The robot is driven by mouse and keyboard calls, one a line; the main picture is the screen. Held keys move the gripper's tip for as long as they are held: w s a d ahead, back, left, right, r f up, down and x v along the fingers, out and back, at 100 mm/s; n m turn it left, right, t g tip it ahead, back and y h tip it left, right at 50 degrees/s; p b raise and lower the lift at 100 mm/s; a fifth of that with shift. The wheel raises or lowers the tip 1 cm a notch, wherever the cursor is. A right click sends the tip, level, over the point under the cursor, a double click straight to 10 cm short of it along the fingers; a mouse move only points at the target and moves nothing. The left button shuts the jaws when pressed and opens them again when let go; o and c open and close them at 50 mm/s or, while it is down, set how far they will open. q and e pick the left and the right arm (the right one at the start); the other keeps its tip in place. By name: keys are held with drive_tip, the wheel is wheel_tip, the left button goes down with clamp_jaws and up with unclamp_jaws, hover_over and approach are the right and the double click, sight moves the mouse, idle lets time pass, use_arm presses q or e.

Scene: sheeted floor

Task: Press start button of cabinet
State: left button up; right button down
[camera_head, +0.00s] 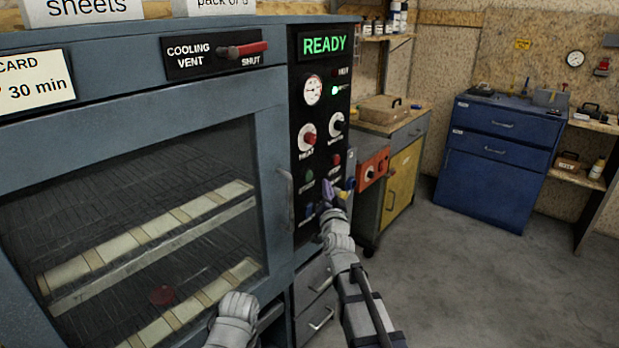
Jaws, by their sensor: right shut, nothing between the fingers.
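The blue-grey cabinet (270,130) fills the left side, with a closed glass door. Its black control panel (306,100) runs down the right edge. A lit green READY display (324,44) tops the panel. A dark green button (307,175) sits low on the panel; its label is too small to read surely, though it looks like the start button. A red button (336,160) is to its right. My right gripper (338,190) is shut and empty, just below and right of the green button; contact with the panel cannot be told.
A red-handled vent lever (244,49) is above the door. A round gauge (313,90) and several knobs are above the buttons. A red box (371,172) and a yellow-doored bench (403,180) stand to the right. The floor (480,280) is clear there.

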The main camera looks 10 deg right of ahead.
sight(313, 174)
drive_tip(key=shift+w+a, duration=0.5)
drive_tip(key=shift+w, duration=0.2)
drive_tip(key=shift+w+a, duration=0.5)
drive_tip(key=shift+w, duration=0.15)
drive_tip(key=shift+w+a, duration=0.1)
drive_tip(key=shift+w, duration=0.05)
idle(1.1)
drive_tip(key=shift+w+a, duration=0.2)
drive_tip(key=shift+w+a, duration=0.25)
drive_tip(key=shift+w, duration=0.05)
idle(0.7)
drive_tip(key=shift+s+d, duration=0.1)
idle(0.4)
drive_tip(key=shift+s+d, duration=0.4)
drive_tip(key=shift+s, duration=0.15)
drive_tip(key=s+d, duration=0.1)
drive_tip(key=s, duration=0.1)
drive_tip(key=s+d, duration=0.2)
idle(0.4)
